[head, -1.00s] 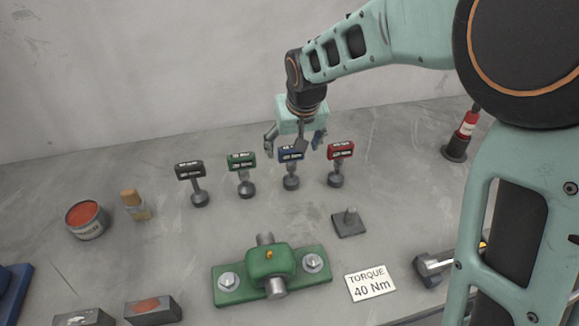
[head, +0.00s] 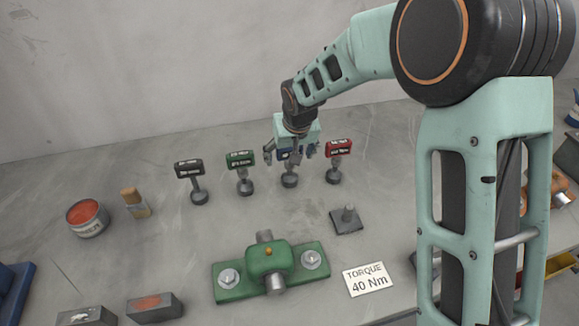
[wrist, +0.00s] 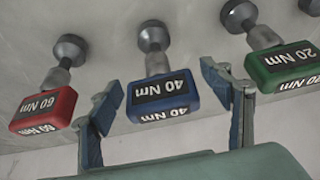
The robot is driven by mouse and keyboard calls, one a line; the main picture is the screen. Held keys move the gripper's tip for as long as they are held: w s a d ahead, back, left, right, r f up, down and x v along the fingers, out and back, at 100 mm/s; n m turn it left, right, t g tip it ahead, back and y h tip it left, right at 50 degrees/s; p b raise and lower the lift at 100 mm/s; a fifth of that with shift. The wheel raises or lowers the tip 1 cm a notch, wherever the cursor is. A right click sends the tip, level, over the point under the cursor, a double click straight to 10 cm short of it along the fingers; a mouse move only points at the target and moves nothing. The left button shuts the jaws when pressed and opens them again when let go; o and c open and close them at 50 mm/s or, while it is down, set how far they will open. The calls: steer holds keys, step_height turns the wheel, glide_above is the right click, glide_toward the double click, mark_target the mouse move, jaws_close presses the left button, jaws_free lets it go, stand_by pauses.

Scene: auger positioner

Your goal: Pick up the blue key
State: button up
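The blue key (wrist: 162,97) stands upright on its round grey base and is marked 40 Nm in the wrist view. In the head view the blue key (head: 289,179) is mostly hidden behind my gripper. My gripper (head: 290,158) is open above and around the blue key's head. In the wrist view the fingers of my gripper (wrist: 170,108) are spread to either side of the blue head, with gaps on both sides. The fingers appear apart from it.
The red key (head: 338,148) and green key (head: 240,159) stand close on either side; a black key (head: 189,169) is farther left. A green fixture (head: 268,262), a grey plate with a post (head: 347,220) and a torque card (head: 367,279) lie nearer. Bare table lies between.

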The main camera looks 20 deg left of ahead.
steer(key=shift+r, duration=0.1)
steer(key=c, duration=1.3)
